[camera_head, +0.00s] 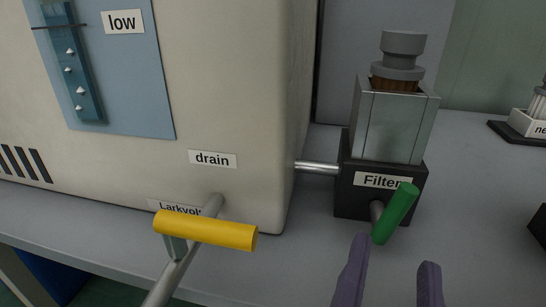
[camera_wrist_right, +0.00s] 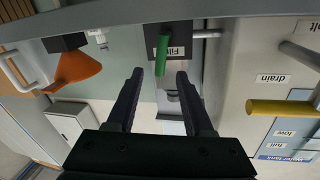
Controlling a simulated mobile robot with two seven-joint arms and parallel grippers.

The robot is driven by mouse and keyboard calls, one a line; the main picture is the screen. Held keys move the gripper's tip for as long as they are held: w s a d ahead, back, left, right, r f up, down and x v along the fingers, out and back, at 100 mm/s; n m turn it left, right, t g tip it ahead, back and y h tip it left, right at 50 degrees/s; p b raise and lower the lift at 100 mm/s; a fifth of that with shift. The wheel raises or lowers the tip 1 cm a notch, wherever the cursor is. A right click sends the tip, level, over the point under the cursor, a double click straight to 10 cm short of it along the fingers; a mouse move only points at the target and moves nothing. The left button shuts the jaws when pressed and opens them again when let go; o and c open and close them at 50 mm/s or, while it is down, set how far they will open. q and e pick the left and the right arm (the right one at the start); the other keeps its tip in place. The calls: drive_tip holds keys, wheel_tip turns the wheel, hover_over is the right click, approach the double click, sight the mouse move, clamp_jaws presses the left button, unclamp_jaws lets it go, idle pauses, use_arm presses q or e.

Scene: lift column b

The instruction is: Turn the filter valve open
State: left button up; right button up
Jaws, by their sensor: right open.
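The filter (camera_head: 382,180) is a black block labelled "Filter" with a clear square housing and a grey cap on top. Its green valve handle (camera_head: 396,214) sticks out of the front on a short grey stem, tilted with its upper end to the right. The green handle also shows in the right wrist view (camera_wrist_right: 161,56), just beyond the fingertips. My right gripper (camera_head: 395,250) is open, its two purple fingers pointing up toward the handle from below. Nothing is between the fingers, and they look apart from the handle. My left gripper is not in view.
A yellow drain handle (camera_head: 205,230) sits on the large beige tank (camera_head: 240,100), left of the filter. A metal pipe (camera_head: 317,168) joins tank and filter. A labelled white holder (camera_head: 530,123) stands at right. The grey bench (camera_head: 470,200) is clear between. An orange funnel-like object (camera_wrist_right: 75,68) shows in the wrist view.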

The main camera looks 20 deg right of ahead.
sight(397, 215)
drive_tip(key=b+x, duration=0.2)
drive_tip(key=x, duration=0.4)
drive_tip(key=shift+w+d, duration=0.7)
drive_tip(key=shift+w, duration=0.1)
drive_tip(key=shift+c, duration=1.2)
clamp_jaws()
